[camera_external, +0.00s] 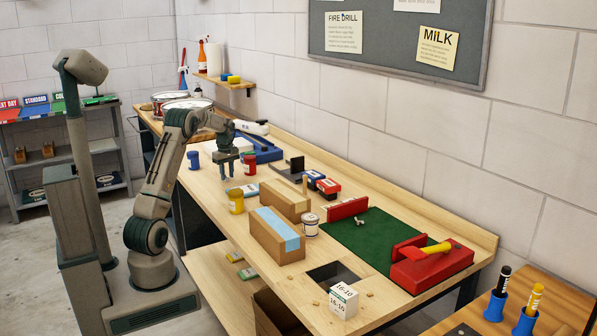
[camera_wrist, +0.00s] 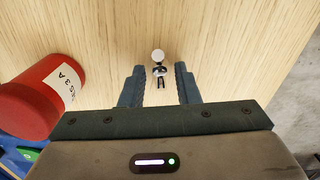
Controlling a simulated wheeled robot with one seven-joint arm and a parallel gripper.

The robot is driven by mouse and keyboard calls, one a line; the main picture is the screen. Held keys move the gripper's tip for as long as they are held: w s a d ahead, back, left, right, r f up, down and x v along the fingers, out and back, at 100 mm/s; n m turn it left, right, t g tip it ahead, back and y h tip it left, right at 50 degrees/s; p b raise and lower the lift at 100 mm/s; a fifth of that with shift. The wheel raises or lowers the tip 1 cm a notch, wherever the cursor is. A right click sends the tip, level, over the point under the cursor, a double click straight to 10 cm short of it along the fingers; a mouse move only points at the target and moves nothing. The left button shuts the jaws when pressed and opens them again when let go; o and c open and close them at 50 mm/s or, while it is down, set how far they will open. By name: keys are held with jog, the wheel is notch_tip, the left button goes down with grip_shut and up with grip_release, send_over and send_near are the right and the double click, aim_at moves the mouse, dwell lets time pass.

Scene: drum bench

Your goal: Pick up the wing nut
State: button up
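My gripper (camera_external: 228,172) is open over the wooden bench, near the red jar. In the wrist view, its two fingers (camera_wrist: 159,92) stand apart. A small metal piece (camera_wrist: 159,72) with a round pale end, a dark-and-silver middle and two dark prongs shows between and just beyond the fingertips. It looks like the wing nut, but is too small to be certain. Neither finger appears to touch it. In the external view I cannot make it out beneath my gripper.
A yellow jar (camera_external: 236,201), cardboard boxes (camera_external: 277,236) and a blue jar (camera_external: 193,160) are nearby.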

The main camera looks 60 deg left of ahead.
grip_shut()
jog(key=shift+r, duration=0.1)
jog(key=shift+r, duration=0.5)
jog(key=r, duration=0.1)
jog(key=d+r, duration=0.1)
jog(key=r, duration=0.1)
jog(key=shift+w+r, duration=0.15)
jog(key=shift+r, duration=0.15)
jog(key=w+d+r, duration=0.1)
jog(key=d+r, duration=0.5)
jog(key=d, duration=0.4)
jog(key=shift+w+d+r+b, duration=0.15)
jog(key=shift+d+b, duration=0.15)
jog(key=shift+b, duration=0.1)
